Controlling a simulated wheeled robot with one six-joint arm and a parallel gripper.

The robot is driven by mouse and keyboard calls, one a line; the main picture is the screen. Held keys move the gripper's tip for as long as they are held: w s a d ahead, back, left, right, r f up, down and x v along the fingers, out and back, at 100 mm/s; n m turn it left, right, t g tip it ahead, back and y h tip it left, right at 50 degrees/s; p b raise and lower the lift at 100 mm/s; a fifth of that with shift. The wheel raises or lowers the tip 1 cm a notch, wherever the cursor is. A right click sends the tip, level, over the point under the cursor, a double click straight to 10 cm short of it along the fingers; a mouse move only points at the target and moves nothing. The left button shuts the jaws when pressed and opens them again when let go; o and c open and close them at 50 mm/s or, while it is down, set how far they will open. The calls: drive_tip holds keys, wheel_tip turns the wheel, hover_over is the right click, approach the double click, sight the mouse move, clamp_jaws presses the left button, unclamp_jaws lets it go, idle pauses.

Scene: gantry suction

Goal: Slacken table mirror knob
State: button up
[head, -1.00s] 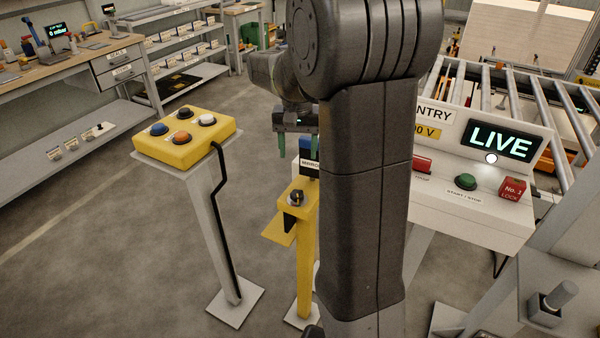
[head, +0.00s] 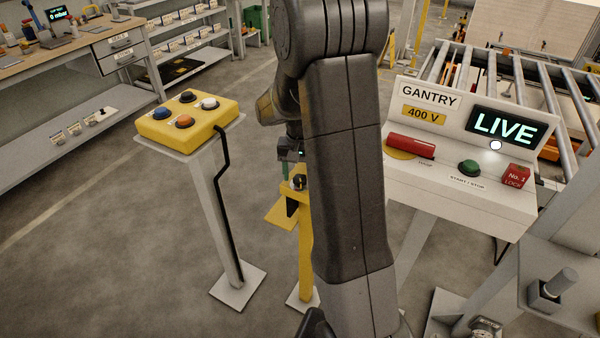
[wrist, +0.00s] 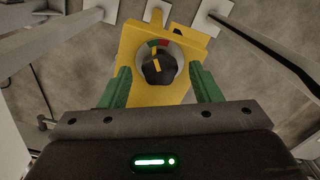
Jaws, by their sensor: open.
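The table mirror knob (wrist: 158,67) is black with a yellow pointer line. It sits on a pale round dial with red and green marks, on top of a yellow post (wrist: 130,40). In the head view the knob (head: 299,182) is partly hidden by my arm. My gripper (wrist: 160,80) is open, with one green finger on each side of the knob in the wrist view. The fingers look apart from the knob, and their height against it is hard to tell. In the head view my gripper (head: 289,168) is close above the post.
A yellow button box (head: 187,120) on a grey stand is left of the post. A gantry console (head: 455,175) with a LIVE display, red handle and green button is right of my arm. A workbench (head: 80,60) stands at the back left. The floor at front left is clear.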

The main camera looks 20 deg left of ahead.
drive_tip(key=c, duration=1)
drive_tip(key=shift+n, duration=0.3)
drive_tip(key=n, duration=0.3)
drive_tip(key=shift+a+n, duration=0.1)
drive_tip(key=shift+n, duration=1.6)
drive_tip(key=o, duration=1)
